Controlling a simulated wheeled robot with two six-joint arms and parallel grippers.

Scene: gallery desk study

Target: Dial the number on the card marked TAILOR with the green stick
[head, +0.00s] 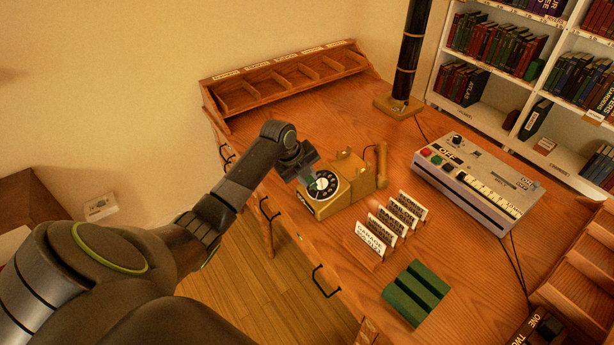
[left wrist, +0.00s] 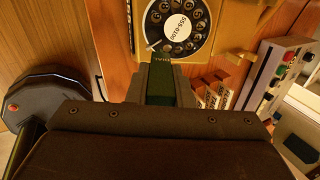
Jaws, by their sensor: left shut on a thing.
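The brass-coloured telephone (head: 328,203) stands near the desk's front edge, with a black rotary dial (head: 324,184) around a white centre. The dial (left wrist: 178,20) also shows in the left wrist view, its centre label reading 555-0100. My left gripper (left wrist: 161,88) is shut on the green stick (left wrist: 163,60), lettered DIAL. The stick's tip is at the dial's lower left edge; I cannot tell whether it is inside a hole. In the head view my left gripper (head: 305,174) is above the dial.
A green slotted block (head: 402,302) lies near the front edge. A grey console (head: 478,185) is at right, a lamp (head: 398,104) behind, and a wooden pigeonhole rack (head: 285,82) at the back left.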

